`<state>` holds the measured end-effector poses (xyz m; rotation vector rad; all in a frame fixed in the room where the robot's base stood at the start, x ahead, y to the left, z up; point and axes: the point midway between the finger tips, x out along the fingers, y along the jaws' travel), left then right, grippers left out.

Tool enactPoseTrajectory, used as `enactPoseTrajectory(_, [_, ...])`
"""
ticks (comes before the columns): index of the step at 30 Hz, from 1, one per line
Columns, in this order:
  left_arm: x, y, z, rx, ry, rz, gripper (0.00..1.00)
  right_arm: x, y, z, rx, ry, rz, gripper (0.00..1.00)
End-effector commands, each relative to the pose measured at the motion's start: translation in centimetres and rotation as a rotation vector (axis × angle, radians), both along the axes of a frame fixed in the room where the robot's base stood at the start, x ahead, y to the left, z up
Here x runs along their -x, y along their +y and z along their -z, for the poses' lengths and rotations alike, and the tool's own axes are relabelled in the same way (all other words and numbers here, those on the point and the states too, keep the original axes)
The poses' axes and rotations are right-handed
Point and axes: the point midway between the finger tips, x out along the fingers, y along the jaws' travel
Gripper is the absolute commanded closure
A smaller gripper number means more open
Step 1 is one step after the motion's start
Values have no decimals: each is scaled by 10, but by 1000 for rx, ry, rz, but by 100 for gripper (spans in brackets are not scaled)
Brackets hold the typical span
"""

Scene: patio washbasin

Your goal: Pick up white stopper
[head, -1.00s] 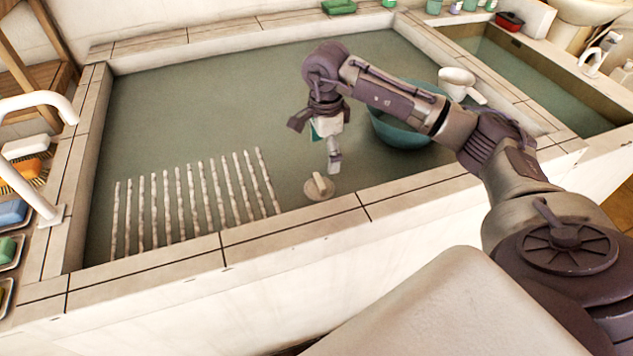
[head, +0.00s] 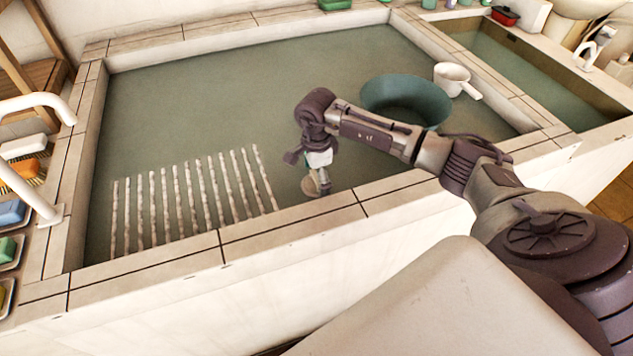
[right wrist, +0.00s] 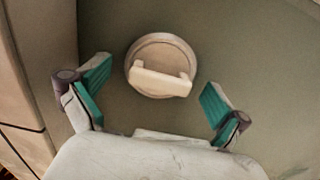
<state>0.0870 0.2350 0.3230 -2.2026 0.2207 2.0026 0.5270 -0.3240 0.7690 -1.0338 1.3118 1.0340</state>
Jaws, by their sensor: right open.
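The white stopper (right wrist: 161,65) is a round disc with a raised bar handle (right wrist: 160,83), lying on the grey-green basin floor in the right wrist view. In the head view the stopper (head: 309,187) is partly hidden behind my right gripper (head: 324,185). In the right wrist view my right gripper (right wrist: 155,95) is open, with green-padded fingers spread to the left and right of the stopper. The fingers do not visibly touch it. My left gripper is not in view.
The tiled basin rim (head: 290,217) runs close in front of the stopper. A slatted white rack (head: 195,195) lies to its left. A teal tub (head: 407,100) and a white dipper (head: 452,78) stand to the right. The basin's middle floor is clear.

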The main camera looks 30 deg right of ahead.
Motion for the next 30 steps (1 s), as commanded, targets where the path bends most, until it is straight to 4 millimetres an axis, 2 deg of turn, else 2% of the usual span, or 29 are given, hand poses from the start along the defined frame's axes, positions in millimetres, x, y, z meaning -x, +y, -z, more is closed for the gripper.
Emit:
enactPoseTrajectory(1, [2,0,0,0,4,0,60,0,0,0,0,0,0,0])
enactPoseTrajectory(2, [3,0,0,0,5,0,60,0,0,0,0,0,0,5])
enactPoseTrajectory(14, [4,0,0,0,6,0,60,0,0,-1,0,-1,0,72])
enactPoseTrajectory(23, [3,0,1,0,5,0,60,-1,0,-3,-1,-2,0,73])
enactPoseTrajectory(30, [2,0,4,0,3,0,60,-1,-1,-27,0,-6,1,73])
